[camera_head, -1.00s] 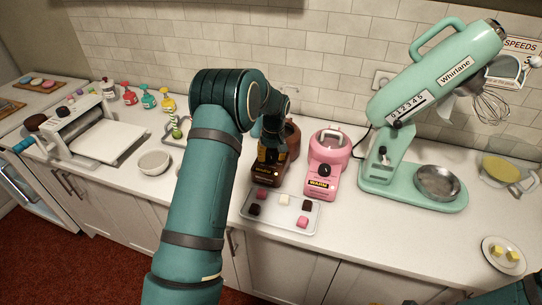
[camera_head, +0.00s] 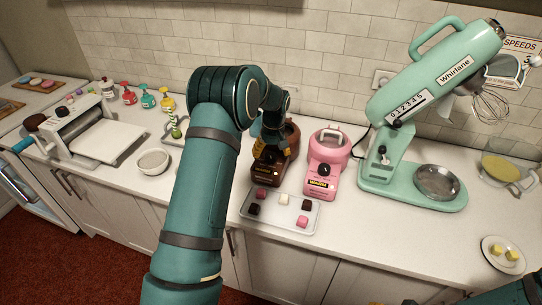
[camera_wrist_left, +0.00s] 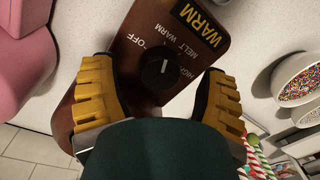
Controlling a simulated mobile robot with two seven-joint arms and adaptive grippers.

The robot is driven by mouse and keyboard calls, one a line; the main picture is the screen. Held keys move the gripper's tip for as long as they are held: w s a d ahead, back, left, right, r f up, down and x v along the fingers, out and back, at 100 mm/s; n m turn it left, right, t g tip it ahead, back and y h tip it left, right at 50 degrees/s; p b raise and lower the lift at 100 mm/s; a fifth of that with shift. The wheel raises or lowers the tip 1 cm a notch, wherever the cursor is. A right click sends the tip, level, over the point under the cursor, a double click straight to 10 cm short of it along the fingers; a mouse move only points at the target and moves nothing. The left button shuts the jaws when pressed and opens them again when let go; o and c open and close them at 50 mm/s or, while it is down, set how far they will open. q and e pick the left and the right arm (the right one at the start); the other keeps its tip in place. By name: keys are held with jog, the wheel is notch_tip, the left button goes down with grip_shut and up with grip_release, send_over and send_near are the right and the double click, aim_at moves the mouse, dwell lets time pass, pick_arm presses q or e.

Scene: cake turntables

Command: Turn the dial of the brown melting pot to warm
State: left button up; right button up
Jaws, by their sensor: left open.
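The brown melting pot (camera_head: 265,174) stands on the white counter, with its WARM label on the front. Its black dial (camera_wrist_left: 160,73) shows in the left wrist view with a white pointer mark. OFF, MELT, WARM and HIGH are printed around the dial on the brown panel (camera_wrist_left: 140,32). I cannot tell surely which word the mark points at. My left gripper (camera_head: 271,148) is at the pot's front. In the left wrist view its two yellow-and-black fingers (camera_wrist_left: 158,82) are open, one on each side of the dial, with visible gaps. My right gripper is not seen.
A pink melting pot (camera_head: 322,180) stands close to the right of the brown one. A tray (camera_head: 275,220) of small coloured cubes lies in front. A mint stand mixer (camera_head: 385,175) is further right. A bowl (camera_head: 153,161) of sprinkles is at left.

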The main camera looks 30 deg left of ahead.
aim_at(274, 155)
pick_arm(q)
notch_tip(274, 155, up, 11)
jog(key=shift+w+d+f, duration=0.15)
jog(key=shift+w+d, duration=0.05)
jog(key=shift+d, duration=0.1)
jog(key=shift+f, duration=0.1)
dwell(0.4)
